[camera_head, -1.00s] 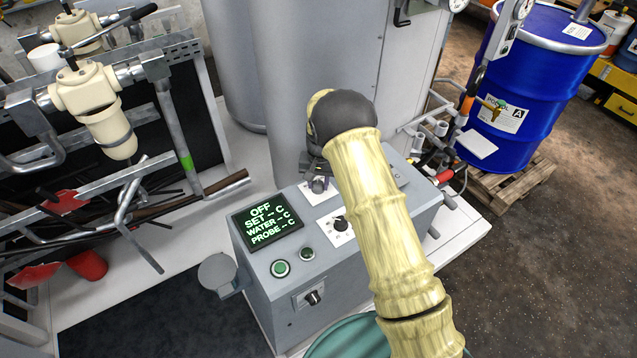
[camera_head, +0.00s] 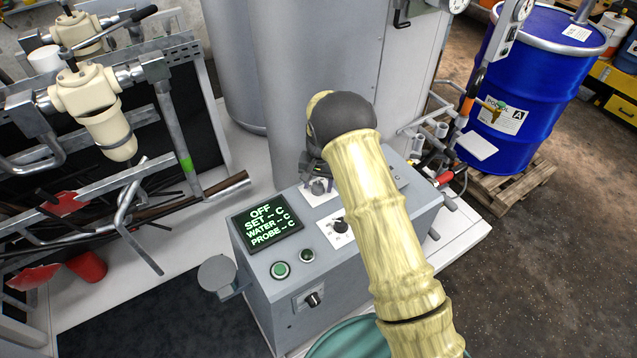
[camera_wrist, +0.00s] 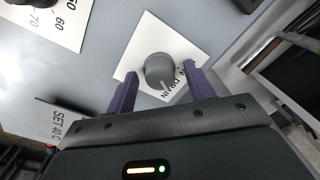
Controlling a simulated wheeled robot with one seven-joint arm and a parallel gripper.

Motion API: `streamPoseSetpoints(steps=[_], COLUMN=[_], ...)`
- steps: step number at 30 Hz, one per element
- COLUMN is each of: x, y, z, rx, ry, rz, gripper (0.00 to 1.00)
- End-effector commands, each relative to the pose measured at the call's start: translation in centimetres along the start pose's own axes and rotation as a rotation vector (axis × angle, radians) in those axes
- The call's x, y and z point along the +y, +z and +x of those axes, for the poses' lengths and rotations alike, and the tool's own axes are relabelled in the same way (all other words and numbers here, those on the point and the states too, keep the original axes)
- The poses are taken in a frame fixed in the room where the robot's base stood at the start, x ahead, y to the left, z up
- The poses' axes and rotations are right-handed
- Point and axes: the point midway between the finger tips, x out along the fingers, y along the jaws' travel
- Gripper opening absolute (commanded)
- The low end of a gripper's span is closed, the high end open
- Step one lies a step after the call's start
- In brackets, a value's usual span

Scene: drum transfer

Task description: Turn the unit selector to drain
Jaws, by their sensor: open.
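The unit selector is a round dark grey knob (camera_wrist: 160,69) on a white label plate (camera_wrist: 150,38) in the wrist view. A pale pointer line on it runs toward the lower edge, near the printed word DRAIN, which is partly covered. My gripper (camera_wrist: 161,72) is open, with one purple-grey finger on each side of the knob. I cannot tell whether either finger touches it. In the head view my gripper (camera_head: 317,168) is over the back of the control box, and my arm hides part of the panel.
The control box (camera_head: 268,284) has a display (camera_head: 267,223) reading OFF, two buttons, another panel knob (camera_head: 340,225) and a front knob (camera_head: 313,299). A grey tank (camera_head: 318,70) stands close behind. A blue drum (camera_head: 520,90) stands on a pallet at right.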

Motion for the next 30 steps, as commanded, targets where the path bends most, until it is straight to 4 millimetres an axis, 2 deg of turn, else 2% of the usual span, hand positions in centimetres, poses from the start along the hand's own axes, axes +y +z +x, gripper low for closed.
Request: streamPoseSetpoints(steps=[5, 10, 30], x=[0.0, -0.1, 0.0], y=[0.0, 0.0, -0.1], z=[-0.3, -2.2, -15.2], rx=[0.0, 0.002, 0.003], ry=[0.0, -0.001, -0.002], rz=[-0.001, -0.001, 0.001], gripper=[0.53, 0.53, 0.53])
